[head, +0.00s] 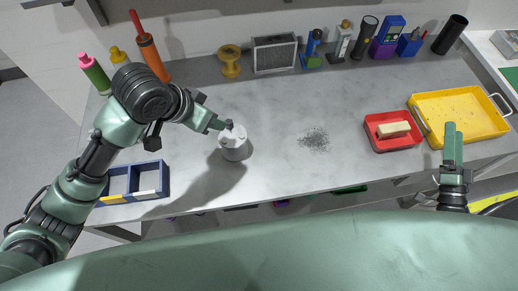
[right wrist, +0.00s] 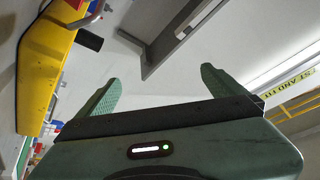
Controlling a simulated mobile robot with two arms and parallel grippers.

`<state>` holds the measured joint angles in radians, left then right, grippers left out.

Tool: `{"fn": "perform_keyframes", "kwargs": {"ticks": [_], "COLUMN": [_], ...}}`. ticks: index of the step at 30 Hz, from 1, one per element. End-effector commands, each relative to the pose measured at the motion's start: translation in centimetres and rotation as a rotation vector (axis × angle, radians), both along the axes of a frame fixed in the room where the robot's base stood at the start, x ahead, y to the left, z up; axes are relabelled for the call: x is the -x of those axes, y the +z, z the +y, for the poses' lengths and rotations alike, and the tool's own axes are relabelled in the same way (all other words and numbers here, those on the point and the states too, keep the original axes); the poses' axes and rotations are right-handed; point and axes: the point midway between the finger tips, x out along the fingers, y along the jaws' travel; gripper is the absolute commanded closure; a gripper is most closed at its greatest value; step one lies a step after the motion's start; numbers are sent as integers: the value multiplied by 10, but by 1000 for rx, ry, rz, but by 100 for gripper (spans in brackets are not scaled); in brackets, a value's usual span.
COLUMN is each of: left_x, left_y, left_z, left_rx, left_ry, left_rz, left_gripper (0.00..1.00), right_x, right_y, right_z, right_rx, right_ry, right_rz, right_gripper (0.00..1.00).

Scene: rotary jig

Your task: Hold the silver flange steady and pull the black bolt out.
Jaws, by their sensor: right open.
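The silver flange (head: 235,148) is a pale round block standing on the grey bench, left of the middle in the head view. The black bolt (head: 229,125) appears as a small dark piece at its top. My left gripper (head: 218,124) comes in from the left and reaches the top of the flange at the bolt. Its fingers are seen edge-on, so I cannot tell whether they are closed on the bolt. My right gripper (head: 453,145) is at the bench's right front, far from the flange. In the right wrist view its fingers (right wrist: 160,88) are wide apart with nothing between.
A yellow tray (head: 418,111) and a red tray (head: 379,145) with a pale block lie near my right gripper. Dark filings (head: 314,139) lie mid-bench. A blue divided box (head: 134,182) sits left. Bottles and tools line the back. Bench is clear around the flange.

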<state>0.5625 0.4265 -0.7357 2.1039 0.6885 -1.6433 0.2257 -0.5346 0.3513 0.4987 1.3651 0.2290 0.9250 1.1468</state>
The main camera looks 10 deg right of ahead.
Motion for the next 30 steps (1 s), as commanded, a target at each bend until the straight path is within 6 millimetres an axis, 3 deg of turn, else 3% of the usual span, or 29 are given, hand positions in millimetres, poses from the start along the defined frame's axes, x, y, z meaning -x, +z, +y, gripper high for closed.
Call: {"fn": "perform_keyframes", "kwargs": {"ticks": [1, 3, 6, 13, 18, 24, 27, 30], "left_x": [0, 0, 0, 0, 0, 0, 0, 0], "left_y": [0, 0, 0, 0, 0, 0, 0, 0], "left_z": [0, 0, 0, 0, 0, 0, 0, 0], "left_rx": [0, 0, 0, 0, 0, 0, 0, 0], "left_ry": [0, 0, 0, 0, 0, 0, 0, 0], "left_rz": [0, 0, 0, 0, 0, 0, 0, 0], "left_gripper": [64, 64, 64, 64, 64, 64, 64, 64], "right_x": [-29, -61, -94, -137, -138, -109, -90, -74], "right_y": [12, 9, -3, -24, -31, -31, -28, -26], "right_z": [14, 42, 92, 221, 323, 430, 467, 492], "right_rx": [28, 65, 125, 307, 486, 720, 820, 895], "right_ry": [18, 41, 87, 254, 420, 637, 726, 792], "right_rz": [27, 103, 210, 419, 533, 600, 607, 606], "right_gripper": [2, 2, 2, 2, 2, 2, 2, 2]}}
